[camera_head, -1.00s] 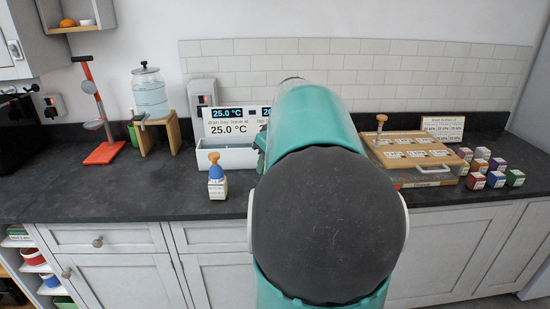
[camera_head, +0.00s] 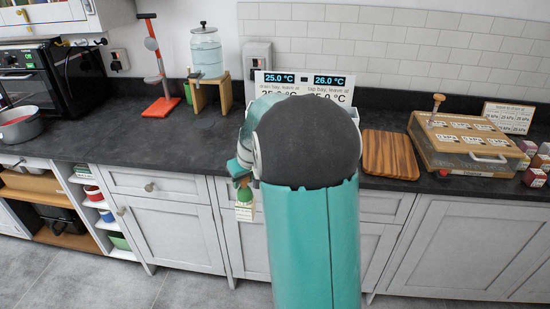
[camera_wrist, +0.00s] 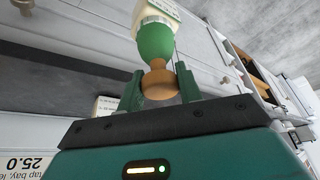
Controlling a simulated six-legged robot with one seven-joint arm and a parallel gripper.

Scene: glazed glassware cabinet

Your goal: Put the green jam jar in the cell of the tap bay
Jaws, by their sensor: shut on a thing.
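My gripper (camera_wrist: 159,88) is shut on the wooden knob of the green jam jar (camera_wrist: 155,40), which has a green body and a pale label block. In the head view, the jar (camera_head: 244,208) hangs from my gripper (camera_head: 241,180) in front of the counter's front edge, over the cabinet doors. The tap bay sign (camera_head: 325,81) reads 26.0 °C, with "tap bay, leave at" below it. It is on the right half of a white panel behind my arm; the left half reads 25.0 °C. The bay's cell is mostly hidden behind my arm.
A striped wooden board (camera_head: 390,155) and a wooden case (camera_head: 464,145) with a peg lie on the counter to the right. A water dispenser (camera_head: 206,52) stands on a wooden stand, with a red stand (camera_head: 161,107) beside it. The left counter is largely clear.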

